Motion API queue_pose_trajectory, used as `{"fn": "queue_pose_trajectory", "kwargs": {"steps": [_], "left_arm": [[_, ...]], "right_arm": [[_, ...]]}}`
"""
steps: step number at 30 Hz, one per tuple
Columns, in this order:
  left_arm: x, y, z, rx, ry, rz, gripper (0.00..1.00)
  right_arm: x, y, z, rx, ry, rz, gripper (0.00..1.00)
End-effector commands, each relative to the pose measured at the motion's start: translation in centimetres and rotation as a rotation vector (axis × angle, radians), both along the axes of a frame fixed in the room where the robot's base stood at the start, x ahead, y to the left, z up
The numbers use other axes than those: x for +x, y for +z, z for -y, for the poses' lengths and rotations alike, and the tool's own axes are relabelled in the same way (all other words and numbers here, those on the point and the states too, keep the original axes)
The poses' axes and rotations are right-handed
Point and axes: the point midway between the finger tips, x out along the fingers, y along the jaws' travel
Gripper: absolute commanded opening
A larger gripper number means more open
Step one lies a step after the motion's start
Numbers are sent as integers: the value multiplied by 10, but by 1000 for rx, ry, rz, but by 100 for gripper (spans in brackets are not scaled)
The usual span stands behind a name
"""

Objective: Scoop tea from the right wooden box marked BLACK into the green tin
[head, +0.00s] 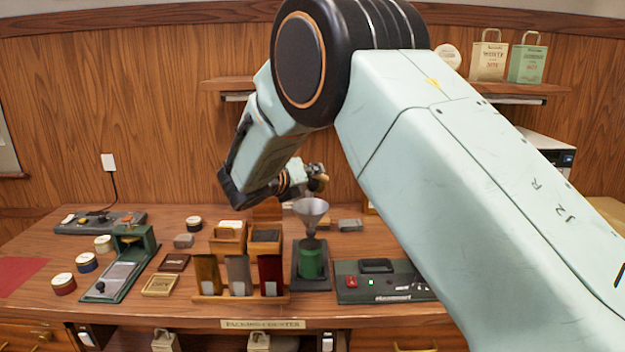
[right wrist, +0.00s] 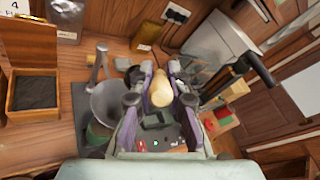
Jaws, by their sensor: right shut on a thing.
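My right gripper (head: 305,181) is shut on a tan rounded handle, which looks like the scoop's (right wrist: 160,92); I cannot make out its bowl. In the head view it hangs above and behind the metal funnel (head: 311,212). The funnel (right wrist: 112,103) is beside the fingers (right wrist: 160,108) in the right wrist view. The green tin (head: 311,264) stands upright beneath the funnel, and partly shows in the wrist view (right wrist: 97,133). The right wooden box (head: 265,248) holds dark tea, and lies left of the funnel (right wrist: 34,113). My left gripper is not in view.
Another wooden box (head: 227,246) stands beside it. A rack with three upright pouches (head: 239,298) is in front. A dark device (head: 385,290) with red and green buttons lies right of the tin. A green press (head: 125,266) and round tins (head: 64,284) are left.

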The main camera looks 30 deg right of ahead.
Motion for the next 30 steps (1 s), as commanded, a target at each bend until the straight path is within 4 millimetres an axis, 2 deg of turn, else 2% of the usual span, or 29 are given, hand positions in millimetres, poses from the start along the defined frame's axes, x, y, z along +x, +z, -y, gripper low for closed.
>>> {"fn": "queue_pose_trajectory", "kwargs": {"steps": [3,30], "left_arm": [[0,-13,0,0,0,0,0],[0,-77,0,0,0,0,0]], "right_arm": [[0,-5,-3,-41,1,10,0],[-4,-22,-18,-341,1,82,0]]}}
